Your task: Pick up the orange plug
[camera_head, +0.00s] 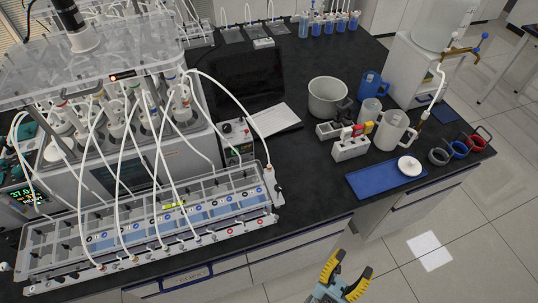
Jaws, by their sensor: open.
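My gripper (348,272) is at the bottom edge, right of centre, over the floor in front of the bench. Its two yellow-tipped fingers are spread apart with nothing between them. I cannot pick out the orange plug with certainty. Small red and yellow pieces (357,130) stand in or by a white block (351,148) on the bench, up and slightly right of the gripper. They are too small to tell whether one is the orange plug. The gripper is well apart from them.
A grey pot (327,97), white jug (391,130), blue jug (371,86) and blue tray (360,181) stand around the block. The reactor unit (150,150) with many white tubes fills the left. Bare black bench (310,175) lies in front of the block.

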